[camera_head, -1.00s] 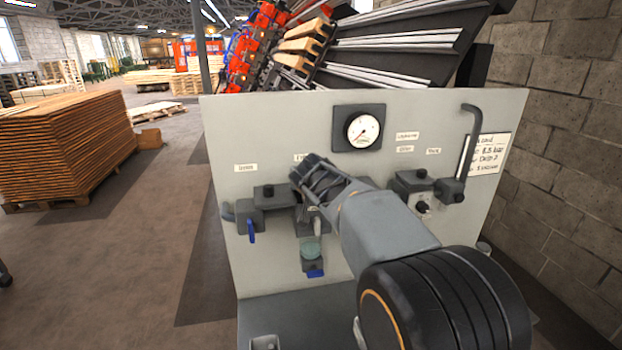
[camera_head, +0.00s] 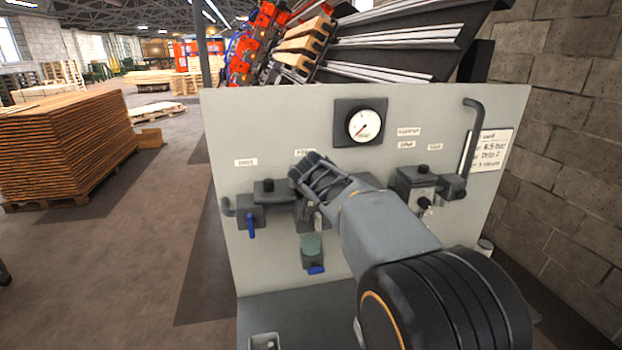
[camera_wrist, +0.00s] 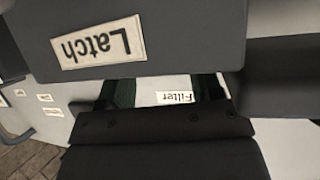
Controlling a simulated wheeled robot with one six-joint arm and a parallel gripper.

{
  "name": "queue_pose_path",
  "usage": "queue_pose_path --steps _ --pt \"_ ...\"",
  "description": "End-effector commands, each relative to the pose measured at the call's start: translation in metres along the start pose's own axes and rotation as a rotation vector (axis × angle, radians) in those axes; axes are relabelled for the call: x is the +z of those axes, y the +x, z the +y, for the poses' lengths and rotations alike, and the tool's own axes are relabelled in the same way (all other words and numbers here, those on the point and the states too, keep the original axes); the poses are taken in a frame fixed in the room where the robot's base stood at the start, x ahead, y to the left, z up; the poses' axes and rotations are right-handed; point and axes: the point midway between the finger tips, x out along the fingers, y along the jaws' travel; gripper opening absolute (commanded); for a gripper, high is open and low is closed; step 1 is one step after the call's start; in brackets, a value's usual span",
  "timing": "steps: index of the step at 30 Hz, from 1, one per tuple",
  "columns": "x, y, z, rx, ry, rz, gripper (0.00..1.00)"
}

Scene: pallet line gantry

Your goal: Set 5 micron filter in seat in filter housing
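My gripper (camera_head: 305,170) reaches to the panel's middle, in front of the filter housing. Its two dark fingers stand apart in the wrist view (camera_wrist: 163,92), with bare panel showing between them; their far ends are hidden behind a grey block labelled "Latch" (camera_wrist: 180,20). The filter housing shows below my gripper as a greenish bowl (camera_head: 310,244) with a blue lever (camera_head: 316,270) under it; its upper part is mostly covered by my gripper. A "Filter" label (camera_wrist: 174,98) is on the panel behind the fingers. I cannot make out the 5 micron filter or its seat.
The pale panel (camera_head: 270,115) carries a round gauge (camera_head: 363,125) above right of my gripper. A grey valve with a blue handle (camera_head: 251,226) is close on the left; a grey unit (camera_head: 417,180) is on the right. A small grey holder (camera_head: 264,341) is on the ledge below.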

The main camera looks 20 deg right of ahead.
Motion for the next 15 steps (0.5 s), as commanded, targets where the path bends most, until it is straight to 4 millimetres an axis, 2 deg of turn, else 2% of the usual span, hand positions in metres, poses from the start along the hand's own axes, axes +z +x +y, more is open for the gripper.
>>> queue_pose_path --steps 1,3,9,15 --pt "0.000 0.000 0.002 0.004 0.000 -0.001 0.69" --pt "0.000 0.000 0.002 0.005 0.000 -0.001 0.75" --pt "-0.003 -0.001 0.004 0.009 0.000 -0.002 0.75" --pt "-0.017 -0.011 0.005 0.010 0.001 0.001 0.75"
